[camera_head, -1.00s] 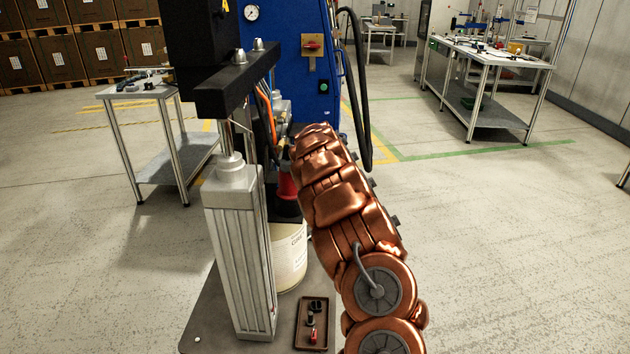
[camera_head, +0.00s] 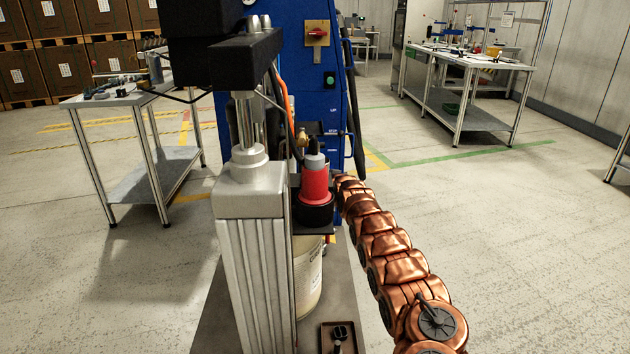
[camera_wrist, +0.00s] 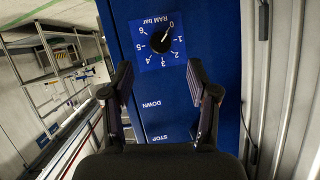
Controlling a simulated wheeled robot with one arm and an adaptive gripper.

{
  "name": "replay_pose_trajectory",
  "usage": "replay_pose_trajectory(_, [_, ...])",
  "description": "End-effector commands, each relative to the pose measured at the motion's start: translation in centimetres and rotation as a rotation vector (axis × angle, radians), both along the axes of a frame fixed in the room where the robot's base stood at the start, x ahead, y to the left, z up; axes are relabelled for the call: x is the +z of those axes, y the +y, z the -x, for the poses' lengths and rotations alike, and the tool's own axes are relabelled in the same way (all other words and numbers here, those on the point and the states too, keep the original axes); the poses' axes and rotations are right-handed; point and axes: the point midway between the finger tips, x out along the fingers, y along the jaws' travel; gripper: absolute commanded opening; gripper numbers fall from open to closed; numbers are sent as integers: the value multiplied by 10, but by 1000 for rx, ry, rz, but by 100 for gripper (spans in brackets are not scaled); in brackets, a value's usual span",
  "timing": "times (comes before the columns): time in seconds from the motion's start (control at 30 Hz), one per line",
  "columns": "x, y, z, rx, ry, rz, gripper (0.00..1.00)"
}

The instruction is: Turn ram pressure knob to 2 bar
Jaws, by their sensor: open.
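The black ram pressure knob (camera_wrist: 158,43) shows in the wrist view on a blue panel, ringed by a scale from 0 to 6 marked RAM bar. The scale appears upside down. The knob's white mark seems to point at the 0. My gripper (camera_wrist: 161,82) is open and empty. Its two fingers lie apart, lower in the picture than the knob, and do not touch it. In the head view the blue cabinet (camera_head: 322,100) stands beyond the pump. My gripper and the knob are hidden there.
A grey ram column (camera_head: 250,255) stands close in front, with a red and black pump part (camera_head: 314,185) beside it. A pail (camera_head: 308,275) stands below. A small brown tray (camera_head: 327,338) lies on the base plate. Tables stand left (camera_head: 95,100) and right (camera_head: 470,62).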

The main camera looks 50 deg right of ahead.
Motion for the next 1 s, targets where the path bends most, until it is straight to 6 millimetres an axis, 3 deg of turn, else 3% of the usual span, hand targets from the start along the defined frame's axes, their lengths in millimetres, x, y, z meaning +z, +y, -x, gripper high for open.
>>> replay_pose_trajectory(1.0, [-23, -36, -39, -1, -4, -4, 59])
